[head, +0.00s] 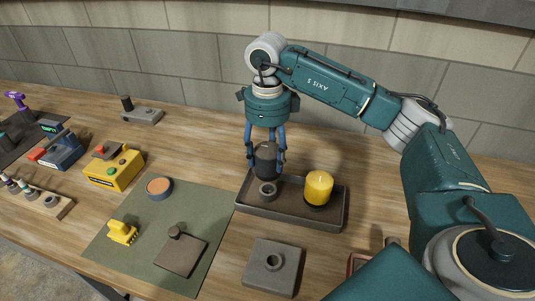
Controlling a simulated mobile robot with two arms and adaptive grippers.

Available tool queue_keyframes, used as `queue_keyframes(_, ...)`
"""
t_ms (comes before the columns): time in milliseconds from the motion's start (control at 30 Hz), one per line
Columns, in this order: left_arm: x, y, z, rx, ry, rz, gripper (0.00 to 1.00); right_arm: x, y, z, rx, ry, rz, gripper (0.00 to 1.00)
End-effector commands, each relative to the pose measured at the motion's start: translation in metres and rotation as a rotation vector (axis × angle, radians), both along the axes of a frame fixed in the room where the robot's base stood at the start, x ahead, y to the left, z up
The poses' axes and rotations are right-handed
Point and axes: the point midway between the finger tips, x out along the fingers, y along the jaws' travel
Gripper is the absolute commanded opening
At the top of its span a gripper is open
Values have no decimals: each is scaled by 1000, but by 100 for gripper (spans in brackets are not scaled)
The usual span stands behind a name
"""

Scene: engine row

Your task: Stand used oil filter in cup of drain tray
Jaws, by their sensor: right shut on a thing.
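My right gripper (266,168) points straight down and is shut on a dark grey cylinder, which looks like the used oil filter (265,156). The filter is upright, directly over the left cup (268,191) of the drain tray (292,217). Its lower end is close to the cup's rim; I cannot tell whether they touch. A yellow filter (319,186) stands upright in the right part of the tray, and whatever is under it is mostly hidden. My left gripper is not in view.
In front of the tray is a grey square block with a ring (272,267). A green mat (150,223) at left holds a round orange-topped part (159,188), a small yellow part (122,232) and a brown plate (180,255). A yellow button box (113,170) stands farther left. A brick wall closes the back.

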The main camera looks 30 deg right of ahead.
Motion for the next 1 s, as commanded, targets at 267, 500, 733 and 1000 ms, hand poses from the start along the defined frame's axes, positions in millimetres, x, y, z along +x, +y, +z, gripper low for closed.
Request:
queue_keyframes(267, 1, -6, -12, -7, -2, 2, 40, 0, 0, -15, 1, -1, 0, 25)
queue_keyframes(500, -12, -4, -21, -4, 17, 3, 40, 0, 0, -27, 1, -1, 0, 25)
queue_keyframes(733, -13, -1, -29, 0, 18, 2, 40, 0, 0, -39, -1, -1, 0, 25)
queue_keyframes(1000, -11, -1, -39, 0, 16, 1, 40, 0, 0, -52, -1, -1, 0, 25)
